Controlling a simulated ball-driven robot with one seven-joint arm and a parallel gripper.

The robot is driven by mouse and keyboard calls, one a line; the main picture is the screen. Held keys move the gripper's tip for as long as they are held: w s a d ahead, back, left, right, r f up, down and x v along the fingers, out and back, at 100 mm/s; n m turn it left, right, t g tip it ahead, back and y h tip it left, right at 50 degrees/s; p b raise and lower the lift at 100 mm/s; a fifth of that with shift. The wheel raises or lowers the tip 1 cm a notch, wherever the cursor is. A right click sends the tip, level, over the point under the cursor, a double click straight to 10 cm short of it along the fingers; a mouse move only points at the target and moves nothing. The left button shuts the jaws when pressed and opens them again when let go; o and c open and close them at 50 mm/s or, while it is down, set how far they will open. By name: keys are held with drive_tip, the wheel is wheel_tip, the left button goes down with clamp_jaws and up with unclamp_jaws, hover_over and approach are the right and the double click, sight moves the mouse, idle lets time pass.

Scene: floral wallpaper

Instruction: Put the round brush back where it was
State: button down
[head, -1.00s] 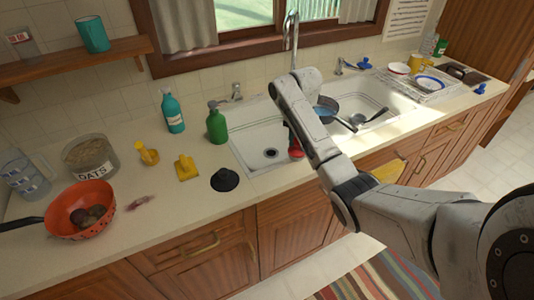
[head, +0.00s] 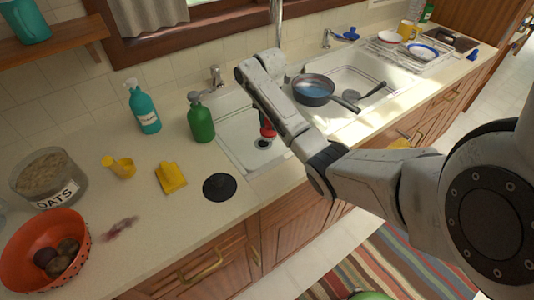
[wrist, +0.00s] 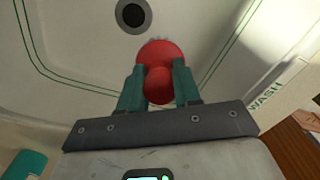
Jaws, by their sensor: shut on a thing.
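My gripper (wrist: 158,82) is shut on a red round-headed thing (wrist: 160,56), which looks like the round brush. Pale bristle tips show just beyond it in the wrist view. In the head view the red brush (head: 267,131) shows below my forearm, over the left sink basin (head: 238,140), near its drain. The wrist view shows the dark drain (wrist: 132,14) just past the brush. I cannot tell whether the brush touches the basin. The fingers are mostly hidden behind my arm in the head view.
A pan (head: 313,90) sits at the right basin. A red bowl (head: 45,250) is front left.

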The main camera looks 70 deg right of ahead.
wheel_tip(320, 180, down, 10)
drive_tip(key=shift+r, duration=0.1)
idle(0.4)
drive_tip(key=c, duration=0.8)
unclamp_jaws()
wheel_tip(320, 180, up, 12)
